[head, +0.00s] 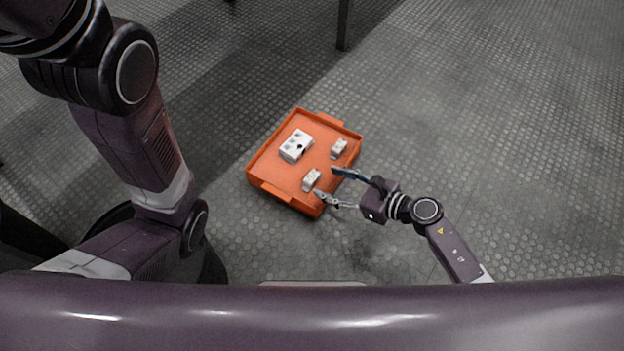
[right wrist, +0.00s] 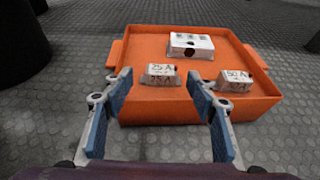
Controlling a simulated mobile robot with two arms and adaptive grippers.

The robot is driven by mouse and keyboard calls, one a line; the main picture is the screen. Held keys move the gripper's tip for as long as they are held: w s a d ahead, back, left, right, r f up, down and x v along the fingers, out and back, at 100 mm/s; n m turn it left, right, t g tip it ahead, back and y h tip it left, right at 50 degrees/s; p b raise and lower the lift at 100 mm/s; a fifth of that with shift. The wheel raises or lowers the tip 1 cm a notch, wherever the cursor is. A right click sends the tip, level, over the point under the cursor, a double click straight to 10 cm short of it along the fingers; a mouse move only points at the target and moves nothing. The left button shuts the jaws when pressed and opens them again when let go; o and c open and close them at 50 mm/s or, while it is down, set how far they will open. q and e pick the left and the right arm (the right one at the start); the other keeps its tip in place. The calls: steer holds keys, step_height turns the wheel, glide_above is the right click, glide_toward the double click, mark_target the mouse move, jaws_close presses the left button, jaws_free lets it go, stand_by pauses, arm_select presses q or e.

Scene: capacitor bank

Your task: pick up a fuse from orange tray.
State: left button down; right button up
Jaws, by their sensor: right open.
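An orange tray (head: 265,162) lies on the floor and holds two small white fuses and a larger white block. One fuse (head: 312,180) is close to my right gripper (head: 325,182); the right wrist view shows this fuse (right wrist: 160,75) marked 25 A. The other fuse (head: 339,148), marked 50 A in the right wrist view (right wrist: 234,81), lies farther up the tray. My right gripper is open and empty at the tray's near right edge. Its blue-padded fingers frame the 25 A fuse, which appears just beyond the fingertips. My left gripper is out of view.
The larger white block (head: 296,145), with dark holes, sits in the tray behind the fuses. The tray has low raised walls (right wrist: 270,110). Textured grey floor (head: 480,130) around the tray is clear. A dark post (head: 344,25) stands at the top.

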mark_target(315, 178)
steer(key=shift+w+a+f, duration=0.3)
steer(key=shift+a+f, duration=0.05)
steer(key=b+x, duration=0.1)
steer(key=x, duration=0.1)
steer(key=b+x, duration=0.2)
steer(key=shift+d+f, duration=0.15)
steer(key=shift+f, duration=0.2)
steer(key=shift+w+a+b, duration=0.2)
steer(key=shift+a+b, duration=0.1)
steer(key=c, duration=1.3)
steer(key=shift+r, duration=0.15)
